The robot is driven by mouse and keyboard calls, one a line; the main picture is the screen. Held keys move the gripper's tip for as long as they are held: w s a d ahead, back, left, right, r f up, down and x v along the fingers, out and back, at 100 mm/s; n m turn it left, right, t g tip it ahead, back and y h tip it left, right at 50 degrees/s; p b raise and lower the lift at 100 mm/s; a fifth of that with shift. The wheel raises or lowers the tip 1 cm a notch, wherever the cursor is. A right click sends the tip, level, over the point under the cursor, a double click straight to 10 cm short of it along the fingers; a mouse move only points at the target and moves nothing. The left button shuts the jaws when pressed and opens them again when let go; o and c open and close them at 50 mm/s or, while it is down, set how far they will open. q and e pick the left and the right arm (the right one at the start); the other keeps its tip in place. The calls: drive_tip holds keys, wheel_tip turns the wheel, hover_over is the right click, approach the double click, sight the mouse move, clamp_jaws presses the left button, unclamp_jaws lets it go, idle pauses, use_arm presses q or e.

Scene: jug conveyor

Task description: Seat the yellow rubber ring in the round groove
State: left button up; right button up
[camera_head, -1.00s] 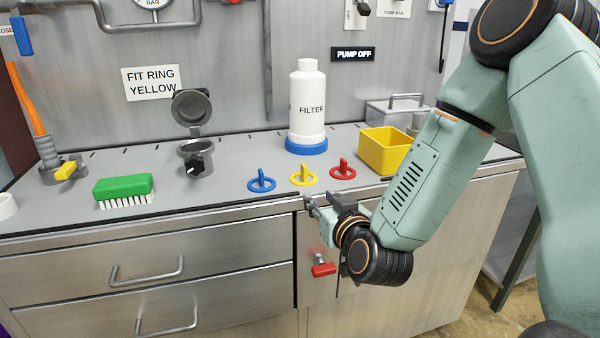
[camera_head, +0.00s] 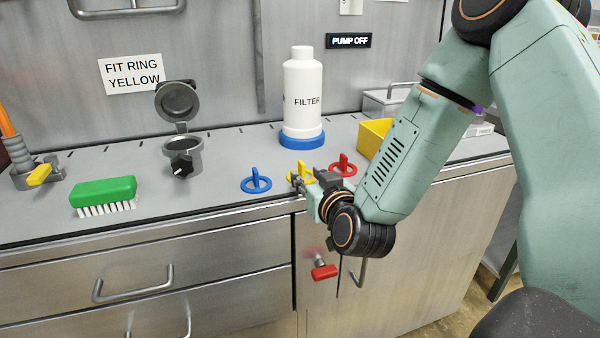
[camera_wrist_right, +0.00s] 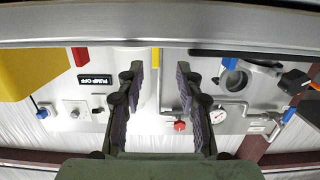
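The yellow rubber ring (camera_head: 303,170), with an upright tab, lies near the counter's front edge and is partly hidden by my right gripper (camera_head: 305,181). In the right wrist view, my right gripper (camera_wrist_right: 160,72) is open, its two fingers apart, and the yellow tab (camera_wrist_right: 155,57) shows between the fingertips, nearer the left finger. I cannot tell whether they touch. A round metal housing (camera_head: 184,158) with a raised lid (camera_head: 177,100) and black knob stands at the left; its groove is too small to make out. My left gripper is not in view.
A blue ring (camera_head: 257,184) and a red ring (camera_head: 343,168) flank the yellow one closely. Behind stands a white filter jug (camera_head: 302,100) on a blue base. A green brush (camera_head: 103,192) lies left, a yellow bin (camera_head: 373,136) right. The counter between housing and blue ring is clear.

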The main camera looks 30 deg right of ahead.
sight(303, 167)
drive_tip(key=x, duration=0.4)
drive_tip(key=shift+w+d+b, duration=0.2)
drive_tip(key=shift+d+b, duration=0.15)
drive_tip(key=shift+d, duration=0.1)
drive_tip(key=shift+w+f, duration=0.1)
drive_tip(key=shift+w, duration=0.25)
drive_tip(key=shift+w+r, duration=0.25)
drive_tip(key=shift+w, duration=0.05)
drive_tip(key=shift+w+d+f, duration=0.1)
drive_tip(key=shift+w+f, duration=0.05)
drive_tip(key=shift+w, duration=0.1)
drive_tip(key=shift+w+d+f, duration=0.1)
drive_tip(key=shift+c, duration=0.3)
drive_tip(key=shift+s, duration=0.25)
drive_tip(key=c, duration=0.4)
clamp_jaws()
